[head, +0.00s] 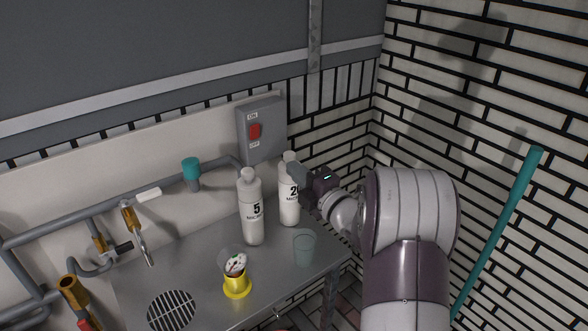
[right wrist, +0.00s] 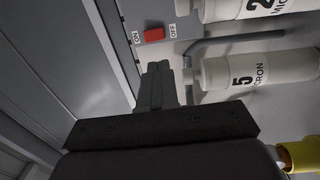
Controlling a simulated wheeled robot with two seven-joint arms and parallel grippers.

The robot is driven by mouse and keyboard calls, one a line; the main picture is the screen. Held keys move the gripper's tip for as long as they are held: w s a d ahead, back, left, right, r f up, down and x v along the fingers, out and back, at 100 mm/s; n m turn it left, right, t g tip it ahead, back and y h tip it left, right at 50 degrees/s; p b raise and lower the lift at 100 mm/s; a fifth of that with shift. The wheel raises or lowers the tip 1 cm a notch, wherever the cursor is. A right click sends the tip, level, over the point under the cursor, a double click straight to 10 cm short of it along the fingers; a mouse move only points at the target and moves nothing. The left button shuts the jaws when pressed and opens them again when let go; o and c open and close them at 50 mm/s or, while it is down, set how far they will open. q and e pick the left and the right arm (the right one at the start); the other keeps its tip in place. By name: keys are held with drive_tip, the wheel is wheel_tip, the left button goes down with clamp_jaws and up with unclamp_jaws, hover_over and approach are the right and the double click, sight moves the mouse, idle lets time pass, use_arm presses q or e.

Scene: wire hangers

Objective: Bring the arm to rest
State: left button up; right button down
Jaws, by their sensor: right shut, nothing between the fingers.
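My right arm (head: 405,240) reaches in from the lower right of the head view. Its right gripper (head: 293,169) is shut and empty, and overlaps the upper right part of the white bottle marked 20 (head: 289,205) in the picture. In the right wrist view the shut fingers (right wrist: 158,68) point toward the grey switch box (right wrist: 150,18) and hold nothing. They appear apart from the box and bottles there. My left gripper is not in view.
A white bottle marked 5 (head: 251,212), a clear cup (head: 304,248) and a yellow-based gauge (head: 236,279) stand on the metal counter (head: 195,265). The switch box (head: 262,130) has a red switch. Pipes run left; a teal pole (head: 500,230) stands right.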

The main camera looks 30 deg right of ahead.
drive_tip(key=shift+s+r, duration=0.1)
drive_tip(key=shift+s, duration=0.05)
drive_tip(key=s+a+f+m+g+h, duration=0.2)
drive_tip(key=a+f+m+g+h, duration=0.1)
drive_tip(key=a+f+m+g, duration=0.6)
drive_tip(key=s+a+f+m+g, duration=0.45)
drive_tip(key=s+f+m, duration=0.2)
drive_tip(key=s, duration=0.25)
drive_tip(key=s+a+m+g+y+p, duration=0.1)
drive_tip(key=s+a+m+g+y, duration=0.2)
drive_tip(key=s, duration=0.6)
wheel_tip(320, 180, up, 13)
drive_tip(key=h+p, duration=0.1)
drive_tip(key=p, duration=1.2)
drive_tip(key=shift+w+a+g+h, duration=0.15)
drive_tip(key=shift+a+g+h, duration=0.15)
drive_tip(key=shift+a+g, duration=0.15)
